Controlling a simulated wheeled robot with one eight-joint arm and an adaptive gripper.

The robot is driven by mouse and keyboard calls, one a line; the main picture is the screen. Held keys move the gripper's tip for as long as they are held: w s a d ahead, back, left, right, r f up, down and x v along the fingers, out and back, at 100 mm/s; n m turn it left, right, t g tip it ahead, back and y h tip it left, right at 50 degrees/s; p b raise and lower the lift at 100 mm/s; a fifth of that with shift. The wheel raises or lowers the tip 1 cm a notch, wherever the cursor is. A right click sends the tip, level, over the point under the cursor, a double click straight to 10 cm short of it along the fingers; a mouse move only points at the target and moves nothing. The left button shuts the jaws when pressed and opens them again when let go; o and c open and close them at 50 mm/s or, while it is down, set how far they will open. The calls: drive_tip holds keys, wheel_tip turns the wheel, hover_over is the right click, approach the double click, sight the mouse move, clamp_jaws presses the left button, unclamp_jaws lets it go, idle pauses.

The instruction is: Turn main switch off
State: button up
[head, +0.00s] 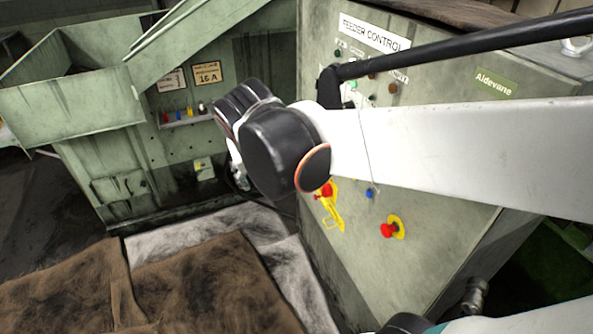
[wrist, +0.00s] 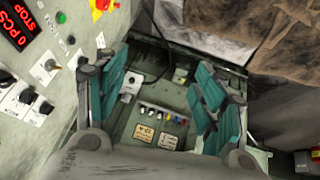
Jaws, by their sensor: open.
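My gripper (wrist: 160,92) is open and empty in the wrist view, with teal finger pads apart. Beyond the gap is a green machine front with a row of small coloured switches (wrist: 160,115); this row also shows in the head view (head: 185,116). In the head view my wrist hides most of the gripper. A red knob with yellow parts (head: 328,190) is on the feeder control cabinet (head: 375,270), partly behind my arm. A red button on a yellow base (head: 392,229) is lower right of it. I cannot tell which control is the main switch.
A small yellow-marked box (head: 204,168) is on the green machine (head: 130,160). Brown cloth-like covers (head: 200,290) lie in front. The cabinet panel with a red display (wrist: 18,25) and knobs is close on the left in the wrist view.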

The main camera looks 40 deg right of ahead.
drive_tip(key=w+d+f+m+g+h+b, duration=0.15)
drive_tip(key=w+d+f+m+h, duration=0.25)
drive_tip(key=w+d+f, duration=0.45)
drive_tip(key=w+d+f+m+g+h, duration=0.35)
drive_tip(key=w+d, duration=0.25)
drive_tip(key=w, duration=0.5)
drive_tip(key=s+d+f+m+g+h, duration=0.15)
drive_tip(key=f+m, duration=0.25)
drive_tip(key=f, duration=0.4)
drive_tip(key=s+d+f+m+g+h+b, duration=0.1)
drive_tip(key=f+m+g+h, duration=0.15)
drive_tip(key=f, duration=0.55)
drive_tip(key=s+d+f+m+g+h, duration=0.1)
drive_tip(key=f+m+h, duration=0.25)
drive_tip(key=f, duration=0.45)
drive_tip(key=shift+m+y, duration=0.25)
drive_tip(key=shift+y, duration=0.25)
drive_tip(key=x, duration=0.8)
drive_tip(key=w+x, duration=0.1)
drive_tip(key=x, duration=0.4)
drive_tip(key=shift+d+r+b, duration=0.1)
drive_tip(key=shift+d+b, duration=0.15)
drive_tip(key=shift+b, duration=0.05)
drive_tip(key=c, duration=1)
